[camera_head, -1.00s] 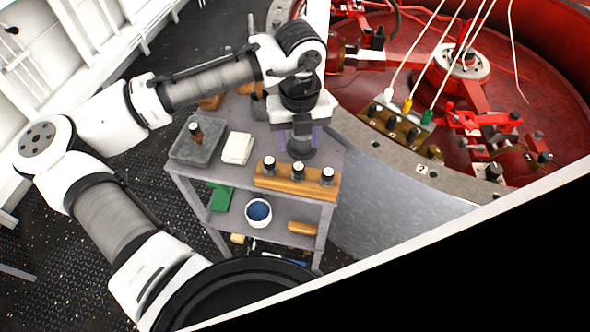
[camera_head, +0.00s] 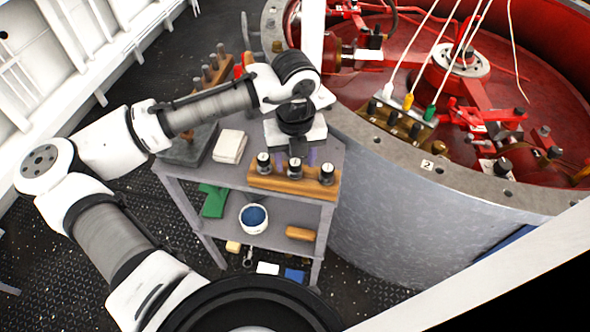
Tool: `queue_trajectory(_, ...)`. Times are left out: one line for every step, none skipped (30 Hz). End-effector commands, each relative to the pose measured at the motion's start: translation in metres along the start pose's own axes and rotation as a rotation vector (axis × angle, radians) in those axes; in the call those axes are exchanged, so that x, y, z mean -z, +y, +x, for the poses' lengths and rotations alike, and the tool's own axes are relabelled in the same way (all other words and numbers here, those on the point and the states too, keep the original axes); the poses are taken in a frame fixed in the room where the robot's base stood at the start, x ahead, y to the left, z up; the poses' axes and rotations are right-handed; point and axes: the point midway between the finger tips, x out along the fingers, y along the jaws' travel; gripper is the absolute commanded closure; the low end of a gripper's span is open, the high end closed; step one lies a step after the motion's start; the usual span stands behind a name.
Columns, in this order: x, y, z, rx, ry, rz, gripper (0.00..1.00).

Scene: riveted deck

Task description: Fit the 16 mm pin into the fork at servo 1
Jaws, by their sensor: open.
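Three dark, black-topped pins stand upright in a wooden block (camera_head: 292,183) on the cart: a left pin (camera_head: 263,163), a middle pin (camera_head: 295,167) and a right pin (camera_head: 327,174). Their white labels are too small to read, so I cannot tell which is the 16 mm one. Red linkages (camera_head: 485,125) lie inside the round pit at right. I cannot pick out the fork at servo 1; a plate marked 2 (camera_head: 427,164) sits on the pit rim.
The grey cart (camera_head: 225,175) carries a white pad (camera_head: 229,146) and a dark tray (camera_head: 184,150). Its lower shelf holds a white tub (camera_head: 253,218). The curved pit wall (camera_head: 385,210) stands close to the cart's right. Cables hang over a brass block (camera_head: 395,118).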

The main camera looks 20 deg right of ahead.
Motion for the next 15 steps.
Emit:
queue_trajectory(0.0, 0.0, -0.0003, 0.0, 0.0, 0.0, 0.49)
queue_trajectory(0.0, 0.0, -0.0003, 0.0, 0.0, 0.0, 0.49)
queue_trajectory(0.0, 0.0, -0.0003, 0.0, 0.0, 0.0, 0.53)
queue_trajectory(0.0, 0.0, -0.0004, 0.0, 0.0, 0.0, 0.57)
queue_trajectory(0.0, 0.0, -0.0004, 0.0, 0.0, 0.0, 0.61)
queue_trajectory(0.0, 0.0001, -0.0004, 0.0, 0.0, 0.0, 0.66)
queue_trajectory(0.0, 0.0001, -0.0004, 0.0, 0.0, 0.0, 0.7)
queue_trajectory(0.0, 0.0001, -0.0004, 0.0, 0.0, 0.0, 0.74)
queue_trajectory(-0.0001, 0.0001, -0.0004, 0.0, 0.0, 0.0, 0.79)
queue_trajectory(0.0, 0.0001, -0.0004, 0.0, 0.0, 0.0, 0.83)
queue_trajectory(-0.0001, 0.0001, -0.0004, 0.0, 0.0, 0.0, 0.87)
queue_trajectory(-0.0001, 0.0001, -0.0004, 0.0, 0.0, 0.0, 0.92)
queue_trajectory(-0.0001, 0.0001, -0.0004, 0.0, 0.0, 0.0, 0.96)
queue_trajectory(-0.0001, 0.0, -0.0006, 0.0, 0.0, 0.0, 0.98)
queue_trajectory(-0.0001, 0.0, -0.0006, 0.0, 0.0, 0.0, 0.98)
